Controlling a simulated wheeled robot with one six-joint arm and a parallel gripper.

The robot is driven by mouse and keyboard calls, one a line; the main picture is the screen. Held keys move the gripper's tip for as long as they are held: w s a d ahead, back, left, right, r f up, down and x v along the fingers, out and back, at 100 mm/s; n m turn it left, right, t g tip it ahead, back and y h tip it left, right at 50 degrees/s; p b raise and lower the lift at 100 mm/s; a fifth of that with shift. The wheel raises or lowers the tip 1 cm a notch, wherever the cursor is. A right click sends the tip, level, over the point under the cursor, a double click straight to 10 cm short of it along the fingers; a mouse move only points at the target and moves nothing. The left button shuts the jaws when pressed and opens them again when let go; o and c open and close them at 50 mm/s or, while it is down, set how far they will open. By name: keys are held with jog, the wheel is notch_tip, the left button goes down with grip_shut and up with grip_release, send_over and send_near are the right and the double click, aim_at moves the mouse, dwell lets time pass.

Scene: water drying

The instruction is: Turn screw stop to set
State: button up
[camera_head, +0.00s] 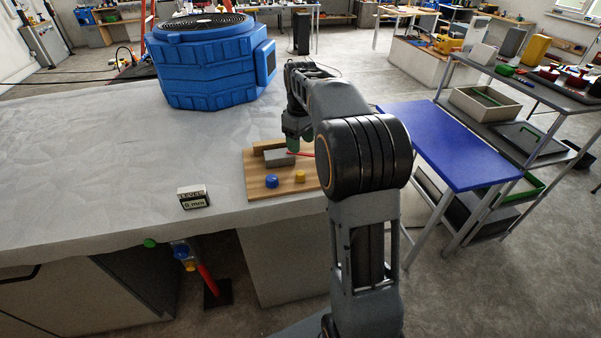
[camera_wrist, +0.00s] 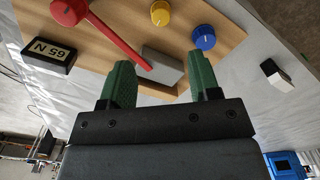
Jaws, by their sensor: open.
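A wooden board (camera_head: 256,187) lies on the table and carries a blue knob (camera_head: 271,181), a yellow knob (camera_head: 300,176), a grey block (camera_head: 279,158) and a red lever (camera_head: 305,154). In the wrist view the blue knob (camera_wrist: 203,38), yellow knob (camera_wrist: 160,13), grey block (camera_wrist: 163,67) and red lever (camera_wrist: 118,36) all show. I cannot tell which part is the screw stop. My gripper (camera_wrist: 161,62) is open, its green fingers apart on either side of the grey block in the picture; contact is unclear. My arm hides the board's right side in the head view.
A small sign (camera_head: 193,197) reading "LEVEL 0 mm" stands left of the board. A large blue ribbed unit (camera_head: 208,62) stands behind. The table's left part (camera_head: 90,165) is clear.

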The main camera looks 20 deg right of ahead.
aim_at(301, 173)
notch_tip(301, 173, down, 12)
jog(key=shift+f, duration=0.15)
dwell(0.3)
jog(key=c, duration=0.9)
jog(key=shift+c, duration=0.2)
